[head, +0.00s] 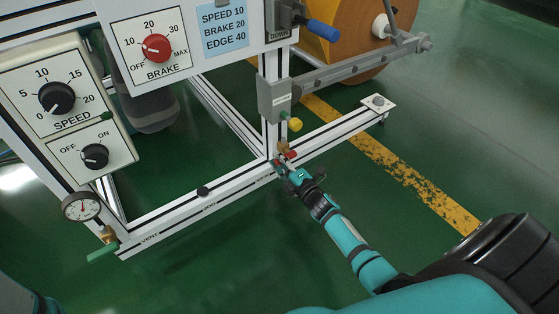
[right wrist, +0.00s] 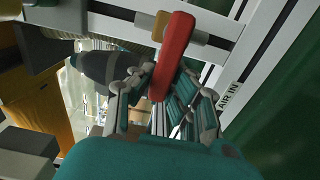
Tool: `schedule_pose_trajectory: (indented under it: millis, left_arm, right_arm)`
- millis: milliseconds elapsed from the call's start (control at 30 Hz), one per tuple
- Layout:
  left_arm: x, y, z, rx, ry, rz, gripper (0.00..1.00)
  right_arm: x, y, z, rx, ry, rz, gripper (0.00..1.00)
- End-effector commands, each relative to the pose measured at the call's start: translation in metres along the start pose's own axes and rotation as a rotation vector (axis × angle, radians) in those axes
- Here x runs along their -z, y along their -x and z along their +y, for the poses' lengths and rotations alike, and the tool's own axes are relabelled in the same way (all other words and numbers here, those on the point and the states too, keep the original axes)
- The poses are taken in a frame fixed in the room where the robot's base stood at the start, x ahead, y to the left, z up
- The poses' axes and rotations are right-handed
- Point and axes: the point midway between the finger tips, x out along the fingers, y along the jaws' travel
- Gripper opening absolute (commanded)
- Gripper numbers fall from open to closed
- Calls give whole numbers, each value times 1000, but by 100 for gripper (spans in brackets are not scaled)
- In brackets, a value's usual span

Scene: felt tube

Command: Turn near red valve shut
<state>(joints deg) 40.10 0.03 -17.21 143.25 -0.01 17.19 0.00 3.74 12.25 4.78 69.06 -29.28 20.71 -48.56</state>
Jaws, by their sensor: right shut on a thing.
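The near red valve has a red lever handle (right wrist: 172,55) on a brass body (right wrist: 160,25), fixed at the white frame rail. In the head view only a small piece of the red handle (head: 291,155) shows, beside the brass part at the corner of the frame. My right gripper (right wrist: 161,86) is shut on the lower end of the handle, with fingers on both sides of it. In the head view my right gripper (head: 281,163) reaches this corner from the lower right and partly hides the valve. My left gripper is not in view.
A green handle (head: 102,252) and a gauge (head: 82,206) are at the left end of the front rail. A yellow knob (head: 295,125) sits above the valve. The panel has a red brake knob (head: 156,48). The green floor (head: 470,130) is clear at right.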

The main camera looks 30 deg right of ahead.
Motion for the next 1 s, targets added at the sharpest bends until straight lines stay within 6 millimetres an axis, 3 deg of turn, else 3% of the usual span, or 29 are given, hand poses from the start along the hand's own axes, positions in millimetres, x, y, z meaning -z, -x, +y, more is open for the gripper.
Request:
schedule_pose_trajectory:
  millis: [633, 667, 833, 1000]
  left_arm:
    - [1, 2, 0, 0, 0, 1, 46]
    - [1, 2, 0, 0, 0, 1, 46]
    - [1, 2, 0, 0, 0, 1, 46]
    - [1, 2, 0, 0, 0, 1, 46]
  right_arm:
    - [1, 1, -4, 4, 50, 1, 0]
    - [1, 1, -4, 4, 50, 1, 17]
    - [1, 0, -3, 3, 48, 1, 40]
    - [0, 0, -3, 1, 46, 0, 40]
